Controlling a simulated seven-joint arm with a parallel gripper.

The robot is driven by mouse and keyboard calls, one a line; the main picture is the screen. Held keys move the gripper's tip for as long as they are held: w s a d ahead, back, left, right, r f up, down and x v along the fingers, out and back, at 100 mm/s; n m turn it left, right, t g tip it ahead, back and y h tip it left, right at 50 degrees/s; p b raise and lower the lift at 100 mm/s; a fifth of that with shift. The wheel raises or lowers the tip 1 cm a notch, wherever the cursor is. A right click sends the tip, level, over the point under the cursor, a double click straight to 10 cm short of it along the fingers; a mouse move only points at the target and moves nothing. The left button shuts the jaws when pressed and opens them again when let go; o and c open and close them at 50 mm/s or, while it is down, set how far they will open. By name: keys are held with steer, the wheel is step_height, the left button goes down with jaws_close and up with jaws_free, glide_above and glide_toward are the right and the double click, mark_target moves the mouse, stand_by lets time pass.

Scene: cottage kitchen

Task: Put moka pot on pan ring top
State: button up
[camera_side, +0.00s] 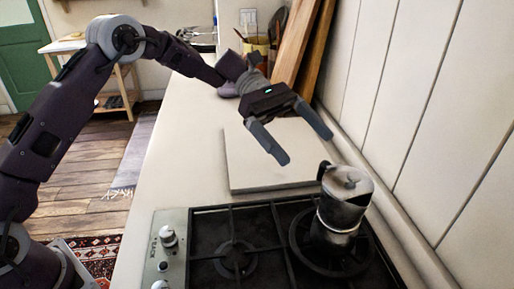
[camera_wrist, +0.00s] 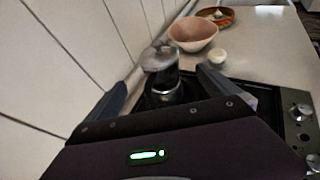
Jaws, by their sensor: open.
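The moka pot (camera_side: 343,208), silver metal with a dark handle, stands upright over the right burner of the black hob. The pan ring top (camera_side: 300,232) under it is partly hidden by the pot. My gripper (camera_side: 306,148) is open and empty, behind and above the pot in the side view, with its fingers pointing toward the hob. In the wrist view the pot (camera_wrist: 160,72) shows beyond and between the two fingers (camera_wrist: 163,80), apart from them as far as I can tell.
A pale board (camera_side: 245,170) lies on the counter behind the hob. Wooden boards (camera_side: 300,45) lean on the white panelled wall close at the right. Hob knobs (camera_side: 168,236) line the left edge.

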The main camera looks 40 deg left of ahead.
steer(key=s+a+r+m+t+y, duration=0.1)
steer(key=s+a+r+m+y, duration=0.2)
steer(key=s, duration=0.4)
steer(key=s+a+r+m+t+y, duration=0.1)
steer(key=s+a+r+m+y, duration=0.2)
steer(key=s, duration=0.3)
steer(key=s+a+f+m+t+y, duration=0.1)
steer(key=s+a+m+t+y, duration=0.2)
steer(key=s+a, duration=0.3)
steer(key=s+a+f+m+t+y, duration=0.2)
steer(key=s+a+m, duration=0.4)
steer(key=s, duration=0.5)
steer(key=shift+s+a+t+y, duration=0.3)
steer(key=shift+t+y, duration=0.6)
steer(key=shift+y, duration=0.2)
